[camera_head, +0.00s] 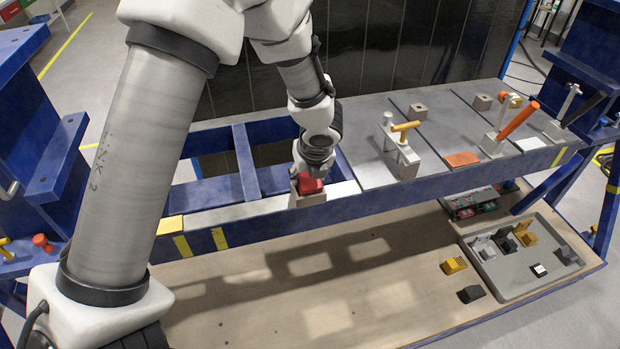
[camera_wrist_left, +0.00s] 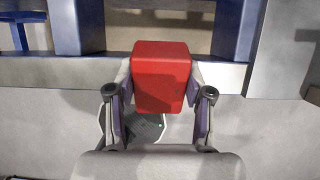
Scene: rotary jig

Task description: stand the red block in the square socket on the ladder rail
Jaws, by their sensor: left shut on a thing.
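The red block (camera_head: 312,186) is between the fingers of my left gripper (camera_head: 309,190), over the front rail (camera_head: 240,212) of the blue ladder-like frame. In the left wrist view the red block (camera_wrist_left: 161,77) sits squarely between the two fingertips of the left gripper (camera_wrist_left: 160,95), which are shut on its sides. The pale rail (camera_wrist_left: 75,72) passes behind it there. I cannot tell whether the block touches the rail. I cannot make out the square socket; the block and gripper may hide it. My right gripper is not in view.
A yellow-handled clamp (camera_head: 403,140) and an orange-handled clamp (camera_head: 515,120) stand on the grey bench plates to the right. An orange pad (camera_head: 462,159) lies between them. Below, a grey tray (camera_head: 510,290) holds several parts, with a yellow block (camera_head: 453,265) beside it.

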